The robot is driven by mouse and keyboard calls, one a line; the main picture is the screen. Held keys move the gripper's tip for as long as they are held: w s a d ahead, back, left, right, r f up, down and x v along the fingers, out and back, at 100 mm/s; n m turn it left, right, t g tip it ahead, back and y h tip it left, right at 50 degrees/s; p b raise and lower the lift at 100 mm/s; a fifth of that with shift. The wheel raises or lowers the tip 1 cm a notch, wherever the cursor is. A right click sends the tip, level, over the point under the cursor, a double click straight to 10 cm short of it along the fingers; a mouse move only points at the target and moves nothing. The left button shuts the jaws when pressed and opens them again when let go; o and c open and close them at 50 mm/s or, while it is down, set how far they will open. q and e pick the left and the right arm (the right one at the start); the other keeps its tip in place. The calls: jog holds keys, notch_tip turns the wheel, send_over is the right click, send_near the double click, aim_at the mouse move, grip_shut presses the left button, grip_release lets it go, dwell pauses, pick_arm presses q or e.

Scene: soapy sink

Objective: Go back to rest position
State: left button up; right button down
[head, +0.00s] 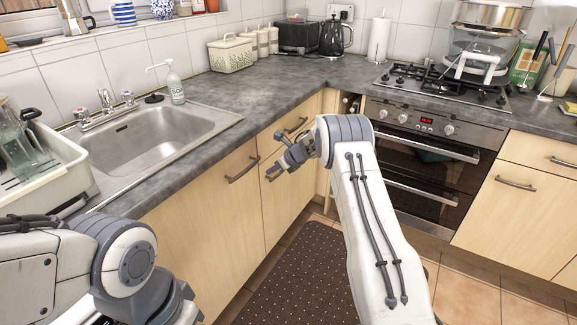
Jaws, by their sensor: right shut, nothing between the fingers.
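My right gripper (276,170) hangs in front of the wooden cabinet doors, a little below the worktop edge. It is shut and empty, and it touches nothing that I can see. My right arm rises from the bottom of the view, right of the middle. My left arm shows at the bottom left, with its white and grey links near the dish rack. My left gripper is out of view.
The steel sink (160,135) is at the left with a soap bottle (175,84) behind it. A dish rack (45,165) holds glassware. The grey worktop (290,98), cabinets and oven (420,150) bound the space. A dark dotted mat (295,275) lies on the floor.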

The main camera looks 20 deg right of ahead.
jog(key=v, duration=0.7)
jog(key=a+r+m+t+h, duration=0.2)
jog(key=a+r+m, duration=0.6)
jog(key=a+r, duration=0.25)
jog(key=s+a+r+m+h, duration=0.1)
jog(key=s+a+r+m, duration=0.3)
jog(key=s+a+m, duration=0.4)
jog(key=s+a+f+m+g, duration=0.1)
jog(key=s+f+m+g, duration=0.15)
jog(key=s+m, duration=0.7)
jog(key=s+a+f+m+g, duration=0.1)
jog(key=s+a+m+g, duration=0.2)
jog(key=s, duration=1.4)
jog(key=s+f+m+g, duration=0.2)
jog(key=s+m+g, duration=0.3)
jog(key=s, duration=0.8)
notch_tip(320, 180, up, 13)
jog(key=s+m+p, duration=0.1)
jog(key=p, duration=1.1)
jog(key=shift+s+f+t+h, duration=0.2)
jog(key=shift+t+h, duration=0.1)
jog(key=shift+t, duration=0.05)
jog(key=shift+m, duration=0.25)
